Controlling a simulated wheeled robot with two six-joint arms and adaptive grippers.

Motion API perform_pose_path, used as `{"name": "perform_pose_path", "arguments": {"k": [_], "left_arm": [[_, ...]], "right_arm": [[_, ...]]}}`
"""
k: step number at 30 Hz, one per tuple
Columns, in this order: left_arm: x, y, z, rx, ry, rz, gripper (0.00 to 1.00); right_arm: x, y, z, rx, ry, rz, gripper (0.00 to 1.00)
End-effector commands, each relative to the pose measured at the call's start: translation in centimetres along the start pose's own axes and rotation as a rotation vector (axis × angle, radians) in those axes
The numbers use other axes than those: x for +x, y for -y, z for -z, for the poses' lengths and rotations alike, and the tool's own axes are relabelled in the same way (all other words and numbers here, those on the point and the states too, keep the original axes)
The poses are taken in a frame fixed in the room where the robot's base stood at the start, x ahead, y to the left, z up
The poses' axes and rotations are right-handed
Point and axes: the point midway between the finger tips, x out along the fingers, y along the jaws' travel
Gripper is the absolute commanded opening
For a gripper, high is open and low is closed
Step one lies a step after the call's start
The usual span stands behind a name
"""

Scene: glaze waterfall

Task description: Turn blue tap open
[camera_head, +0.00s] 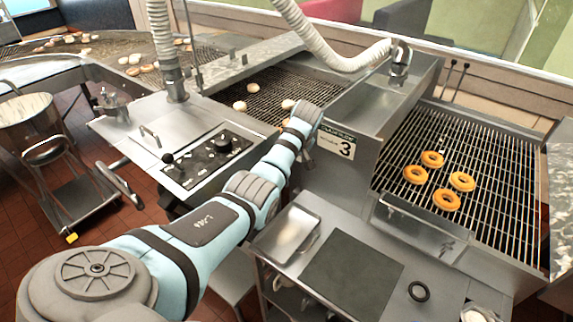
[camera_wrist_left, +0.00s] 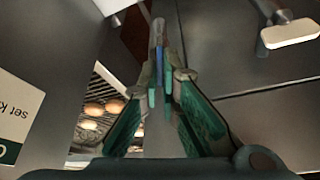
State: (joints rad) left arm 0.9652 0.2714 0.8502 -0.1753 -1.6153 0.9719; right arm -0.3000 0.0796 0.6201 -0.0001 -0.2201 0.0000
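In the head view my left arm reaches from the lower left to the grey glazing machine, its wrist beside the sign marked 3. The left gripper's fingers are hidden behind the wrist there. In the left wrist view my left gripper (camera_wrist_left: 160,90) points away, with green-padded fingers on both sides of a narrow blue piece (camera_wrist_left: 159,66), which looks like the blue tap's handle. A grey metal stem (camera_wrist_left: 158,27) continues beyond it. Whether the fingers touch the blue piece is too small to tell. No blue tap shows in the head view. My right gripper is out of view.
The grey machine block (camera_head: 352,118) stands right beside my left wrist. A control panel (camera_head: 210,155) with a black knob is left of the arm. A wire rack (camera_head: 470,150) holds several glazed rings. A ribbed hose (camera_head: 335,50) hangs above. A dark mat (camera_head: 350,275) lies in front.

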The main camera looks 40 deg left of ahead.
Motion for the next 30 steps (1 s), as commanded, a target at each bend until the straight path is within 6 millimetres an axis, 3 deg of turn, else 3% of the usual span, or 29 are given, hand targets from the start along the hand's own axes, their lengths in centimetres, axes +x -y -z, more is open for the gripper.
{"name": "perform_pose_path", "arguments": {"k": [12, 26, 30], "left_arm": [[0.03, -0.15, 0.04, -0.162, -0.001, 0.065, 0.0], [-0.02, -0.15, 0.08, -0.178, -0.001, 0.071, 0.0], [-0.01, -0.14, 0.07, -0.178, -0.001, 0.071, 0.22]], "right_arm": [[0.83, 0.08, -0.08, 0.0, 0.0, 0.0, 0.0], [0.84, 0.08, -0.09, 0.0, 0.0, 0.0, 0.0], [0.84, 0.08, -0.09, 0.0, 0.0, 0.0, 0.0]]}}
